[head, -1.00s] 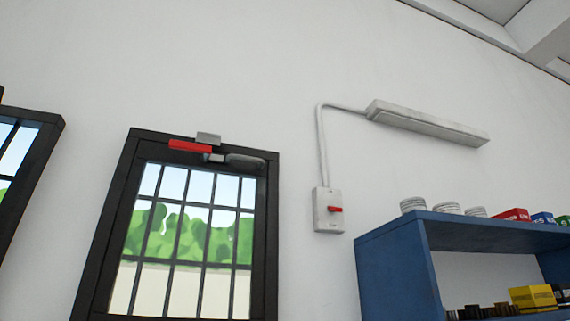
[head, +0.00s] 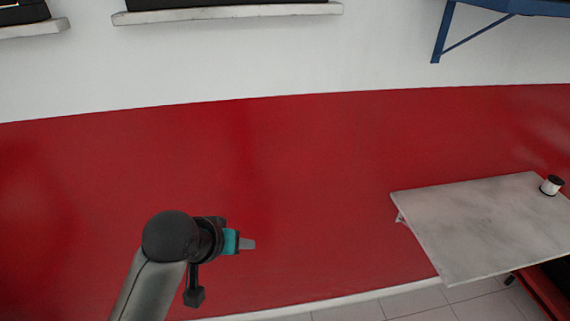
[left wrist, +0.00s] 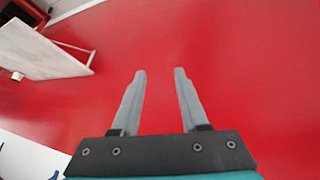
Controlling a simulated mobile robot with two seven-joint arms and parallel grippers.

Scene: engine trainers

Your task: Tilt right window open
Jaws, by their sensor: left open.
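The right window shows only as its black bottom frame (head: 230,3) above a pale sill (head: 228,14) at the top of the head view. Its panes and upper part are out of view. My left gripper (head: 248,244) is in the lower left of the head view, in front of the red wall and well below the sill. In the left wrist view the two fingers (left wrist: 160,92) stand apart with nothing between them. My right gripper is not in view.
A pale wall-mounted worktop (head: 490,225) with a small white and black pot (head: 551,185) is at the right; the worktop also shows in the left wrist view (left wrist: 38,52). A blue shelf bracket (head: 470,28) is above. The red wall (head: 300,180) between is clear.

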